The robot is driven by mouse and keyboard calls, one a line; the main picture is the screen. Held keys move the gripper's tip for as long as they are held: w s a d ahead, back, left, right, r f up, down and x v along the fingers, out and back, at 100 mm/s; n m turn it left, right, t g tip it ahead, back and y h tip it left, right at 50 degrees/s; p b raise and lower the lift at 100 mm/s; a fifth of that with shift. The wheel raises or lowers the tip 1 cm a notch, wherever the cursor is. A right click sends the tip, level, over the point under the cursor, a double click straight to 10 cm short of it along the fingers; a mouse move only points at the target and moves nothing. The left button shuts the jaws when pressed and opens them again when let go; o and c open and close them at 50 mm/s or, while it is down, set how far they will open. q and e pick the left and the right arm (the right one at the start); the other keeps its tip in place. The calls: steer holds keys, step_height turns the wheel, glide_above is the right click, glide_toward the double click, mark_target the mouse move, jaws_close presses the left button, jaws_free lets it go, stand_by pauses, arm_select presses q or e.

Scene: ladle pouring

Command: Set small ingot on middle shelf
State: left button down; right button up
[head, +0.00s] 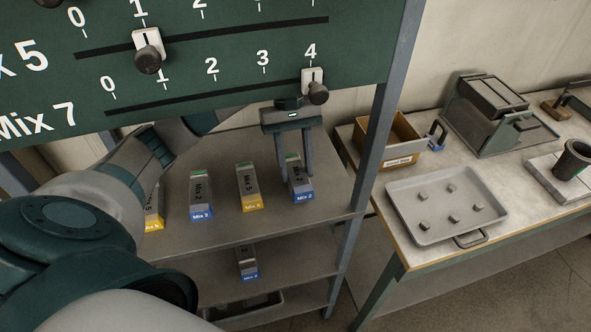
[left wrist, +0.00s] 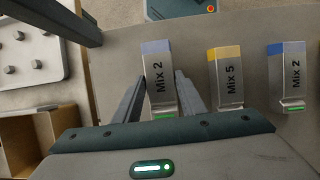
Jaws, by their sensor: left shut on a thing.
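My left gripper (head: 295,176) is shut on a grey ingot with a blue end (head: 302,196), marked Mix 2, at the right end of the upper visible shelf (head: 275,227). In the left wrist view, the fingers (left wrist: 165,82) lie along both sides of this ingot (left wrist: 158,75). It sits at or just above the shelf surface; I cannot tell which. Left of it are a yellow-ended Mix 5 ingot (head: 249,188), a blue-ended Mix 2 ingot (head: 201,196) and another yellow-ended ingot (head: 154,218), partly hidden by my arm. My right gripper is out of view.
A lower shelf (head: 200,275) holds one blue-ended ingot (head: 247,263); a tray (head: 250,310) lies below. A shelf post (head: 378,120) stands right of the gripper. A slider panel (head: 230,45) hangs above. The right bench holds a cardboard box (head: 388,140) and metal tray (head: 445,205).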

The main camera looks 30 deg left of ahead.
arm_select(q)
steer(key=shift+s+d+f, duration=0.15)
steer(key=shift+d+f, duration=0.05)
steer(key=shift+f, duration=0.65)
steer(key=shift+a, duration=0.1)
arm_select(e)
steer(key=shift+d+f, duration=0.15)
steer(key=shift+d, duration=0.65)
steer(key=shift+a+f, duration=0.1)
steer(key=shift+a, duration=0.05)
arm_select(q)
steer(key=c, duration=1.4)
jaws_free()
steer(key=shift+c, duration=0.2)
steer(key=o, duration=0.3)
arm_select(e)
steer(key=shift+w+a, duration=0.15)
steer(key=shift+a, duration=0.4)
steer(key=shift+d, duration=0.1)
